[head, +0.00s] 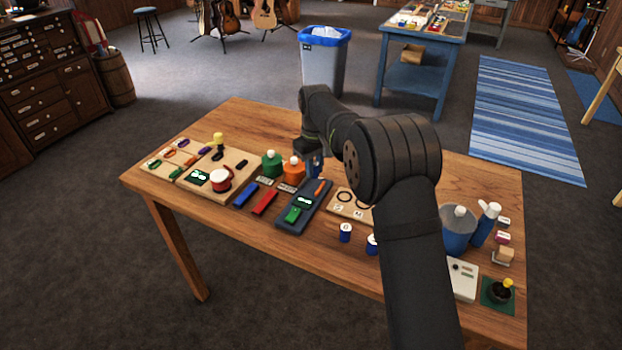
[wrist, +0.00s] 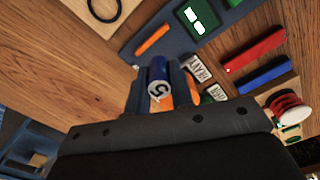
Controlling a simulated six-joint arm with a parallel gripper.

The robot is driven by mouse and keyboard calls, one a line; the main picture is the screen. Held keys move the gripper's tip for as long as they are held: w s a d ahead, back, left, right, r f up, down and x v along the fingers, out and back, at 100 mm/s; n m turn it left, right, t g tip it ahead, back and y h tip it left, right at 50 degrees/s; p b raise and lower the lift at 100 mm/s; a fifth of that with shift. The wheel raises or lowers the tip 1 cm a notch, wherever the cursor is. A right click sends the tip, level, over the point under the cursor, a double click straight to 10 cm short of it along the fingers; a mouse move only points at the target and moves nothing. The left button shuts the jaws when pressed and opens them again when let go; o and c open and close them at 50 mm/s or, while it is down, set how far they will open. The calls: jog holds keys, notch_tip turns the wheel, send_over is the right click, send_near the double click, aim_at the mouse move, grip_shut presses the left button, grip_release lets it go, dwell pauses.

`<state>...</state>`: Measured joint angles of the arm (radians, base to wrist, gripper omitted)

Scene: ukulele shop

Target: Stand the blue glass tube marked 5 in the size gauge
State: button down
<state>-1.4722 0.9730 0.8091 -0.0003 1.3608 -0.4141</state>
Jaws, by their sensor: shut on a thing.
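The blue glass tube (wrist: 158,73) shows a white end marked 5 in the wrist view. My gripper (wrist: 161,88) is shut on it, with a finger on either side. In the head view my gripper (head: 313,160) is over the back half of the table, partly hidden by my arm. I cannot tell for sure which board is the size gauge. A pale wooden board (head: 340,209) with black rings and letters lies right of a dark tray (head: 287,222) with a lit display. The tray also shows in the wrist view (wrist: 172,60).
Blue white-topped pieces (head: 345,232) stand at the front. Green (head: 271,164) and orange (head: 293,169) bottles stand near my gripper. Red (head: 265,202) and blue (head: 246,194) bars lie left of the tray. A blue tub (head: 457,235) stands right; bare wood lies behind.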

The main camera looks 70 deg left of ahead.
aim_at(311, 188)
jog(key=shift+s+a+f, duration=0.35)
jog(key=shift+s+f, duration=0.05)
jog(key=shift+f, duration=1.9)
jog(key=shift+f, duration=0.2)
jog(key=c, duration=1.5)
grip_release()
jog(key=shift+c, duration=0.2)
notch_tip(311, 188, up, 12)
jog(key=shift+r, duration=0.2)
jog(key=shift+f, duration=0.1)
